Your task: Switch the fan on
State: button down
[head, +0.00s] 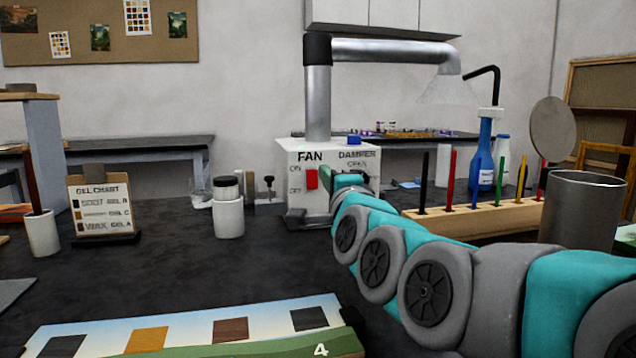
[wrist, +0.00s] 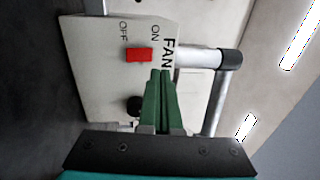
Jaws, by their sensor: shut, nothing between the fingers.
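The white fan box (head: 318,160) stands on the dark bench under a metal duct, with FAN and DAMPER lettering on its front. Its red switch (head: 311,179) sits beside the ON mark above and the OFF mark below. In the wrist view the turned red switch (wrist: 139,55) lies between these marks; I cannot tell which way it is set. My gripper (head: 340,181) is shut and empty, just right of the switch in the head view. Its green fingertips (wrist: 162,73) are close to the switch's ON end; contact cannot be told. My gripper hides part of the damper side.
A white jar with a black lid (head: 228,207) stands left of the box. A wooden rack (head: 465,222) with coloured sticks and a grey metal can (head: 582,209) stand to the right. A colour panel (head: 190,335) lies in front.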

jog(key=s+d+r, duration=0.1)
jog(key=s+d, duration=0.1)
jog(key=s, duration=0.7)
jog(key=shift+s+d, duration=0.25)
jog(key=shift+d, duration=0.1)
jog(key=shift+r, duration=0.1)
